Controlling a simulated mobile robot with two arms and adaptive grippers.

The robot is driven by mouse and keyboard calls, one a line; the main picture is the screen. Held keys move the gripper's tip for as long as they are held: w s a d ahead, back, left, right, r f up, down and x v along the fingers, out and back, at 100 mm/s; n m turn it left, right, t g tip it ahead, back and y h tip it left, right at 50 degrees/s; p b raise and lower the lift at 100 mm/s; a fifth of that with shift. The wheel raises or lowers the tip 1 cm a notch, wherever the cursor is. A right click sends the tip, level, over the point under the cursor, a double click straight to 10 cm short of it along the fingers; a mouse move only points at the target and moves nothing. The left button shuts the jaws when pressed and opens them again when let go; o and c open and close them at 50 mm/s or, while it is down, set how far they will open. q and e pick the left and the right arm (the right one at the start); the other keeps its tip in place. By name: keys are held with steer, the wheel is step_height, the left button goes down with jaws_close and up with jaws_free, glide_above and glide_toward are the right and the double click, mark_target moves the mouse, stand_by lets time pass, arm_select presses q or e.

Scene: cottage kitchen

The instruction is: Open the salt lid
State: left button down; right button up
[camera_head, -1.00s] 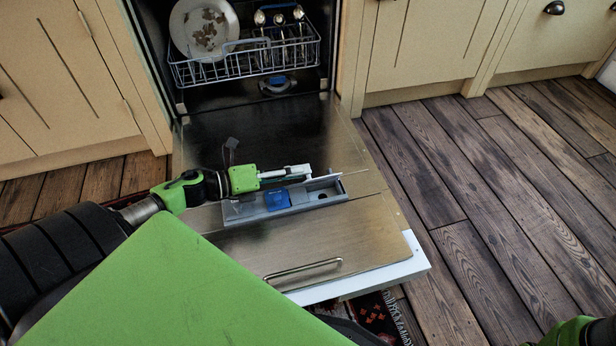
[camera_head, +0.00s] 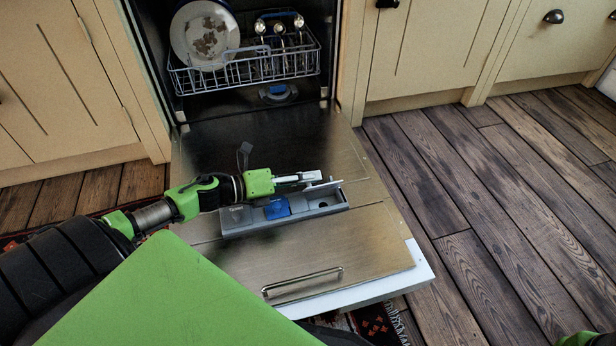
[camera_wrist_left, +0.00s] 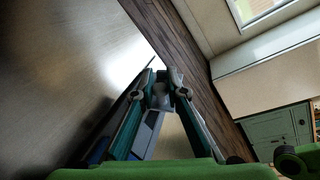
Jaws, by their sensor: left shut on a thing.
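The open dishwasher door carries a grey dispenser tray (camera_head: 240,227) with a blue lid (camera_head: 277,209) in its middle. A dark round opening shows in its right compartment. My left gripper (camera_head: 314,178) is above the right part of the tray. A thin grey flap, which looks like the salt lid (camera_head: 326,186), stands tilted up at its tip. In the left wrist view the fingers (camera_wrist_left: 160,78) are shut on a small grey piece (camera_wrist_left: 160,94), apparently this lid. The fingers partly hide the lid.
The dishwasher door (camera_head: 290,250) lies open, with a metal handle (camera_head: 302,283) near its front edge. The lower rack (camera_head: 245,72) behind holds a plate (camera_head: 206,36) and several other items. Wooden floor (camera_head: 480,210) is free to the right.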

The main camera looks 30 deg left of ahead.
arm_select(q)
steer(key=shift+r, duration=0.1)
steer(key=shift+w+a+r+n+g+p, duration=0.15)
steer(key=shift+w+a+n+g+p, duration=0.25)
steer(key=shift+n+p, duration=0.7)
steer(key=shift+w+a+f+n+g+h+p, duration=0.3)
steer(key=shift+w+a+n+h+p, duration=0.15)
steer(key=shift+n+p, duration=0.35)
steer(key=shift+w+a+f+n+h, duration=0.25)
steer(key=shift+a+f+n+h, duration=0.15)
steer(key=shift+n, duration=0.5)
steer(key=shift+w+a+f+n+g+h+b, duration=0.15)
steer(key=shift+a+f+n+g+h+b, duration=0.1)
steer(key=shift+n, duration=0.3)
steer(key=shift+w+a+f+n+g+h+b, duration=0.1)
steer(key=shift+f+n+g+h, duration=0.15)
steer(key=shift+n, duration=0.3)
steer(key=c, duration=2)
jaws_free()
